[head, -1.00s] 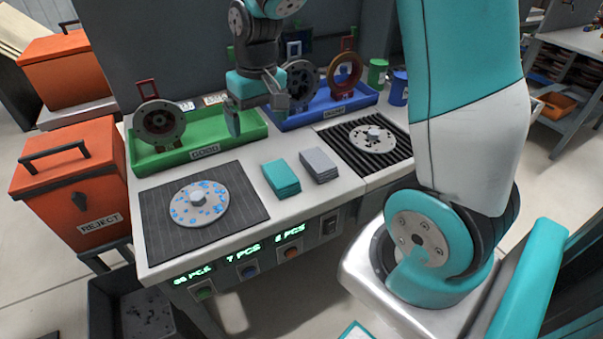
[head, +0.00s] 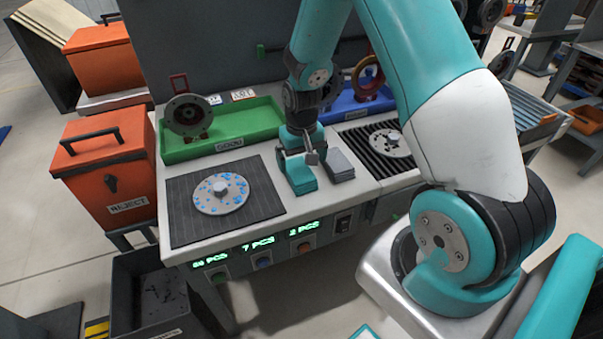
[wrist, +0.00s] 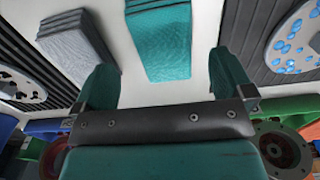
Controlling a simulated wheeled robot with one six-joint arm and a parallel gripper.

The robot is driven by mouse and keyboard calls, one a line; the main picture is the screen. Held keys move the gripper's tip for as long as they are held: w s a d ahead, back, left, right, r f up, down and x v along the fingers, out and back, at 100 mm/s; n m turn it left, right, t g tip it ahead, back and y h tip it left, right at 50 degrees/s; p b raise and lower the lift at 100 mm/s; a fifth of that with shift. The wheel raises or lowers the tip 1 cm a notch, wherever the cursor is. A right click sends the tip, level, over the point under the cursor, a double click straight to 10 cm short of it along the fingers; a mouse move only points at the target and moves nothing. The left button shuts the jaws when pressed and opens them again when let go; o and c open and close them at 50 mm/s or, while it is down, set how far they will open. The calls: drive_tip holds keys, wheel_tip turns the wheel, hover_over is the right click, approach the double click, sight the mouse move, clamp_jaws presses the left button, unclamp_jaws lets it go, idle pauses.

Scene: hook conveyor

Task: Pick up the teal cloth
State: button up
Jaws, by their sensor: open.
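The teal cloth (head: 303,184) is a small folded stack on the white worktop, between the dark mat and the grey cloth. In the wrist view the teal cloth (wrist: 158,45) lies just beyond the fingertips, in line with the gap between them. My gripper (head: 302,158) is over the back part of the cloth in the head view and hides some of it. In the wrist view my gripper (wrist: 164,78) is open, with its two fingers spread wide and nothing between them. I cannot tell whether the fingers touch the cloth.
A folded grey cloth (head: 341,165) lies close beside the teal one. A speckled disc (head: 221,196) sits on a dark mat (head: 185,232) to the left. A green tray (head: 238,147) and a blue tray (head: 382,100) stand behind. An orange reject box (head: 106,180) is at far left.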

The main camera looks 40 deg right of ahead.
sight(300, 171)
drive_tip(key=f, duration=0.2)
drive_tip(key=f+p, duration=0.1)
drive_tip(key=f, duration=0.2)
drive_tip(key=shift+w+a, duration=0.15)
drive_tip(key=shift+w, duration=0.05)
drive_tip(key=c, duration=1)
wheel_tip(300, 171, up, 20)
drive_tip(key=shift+r+b, duration=0.1)
drive_tip(key=shift+b, duration=0.5)
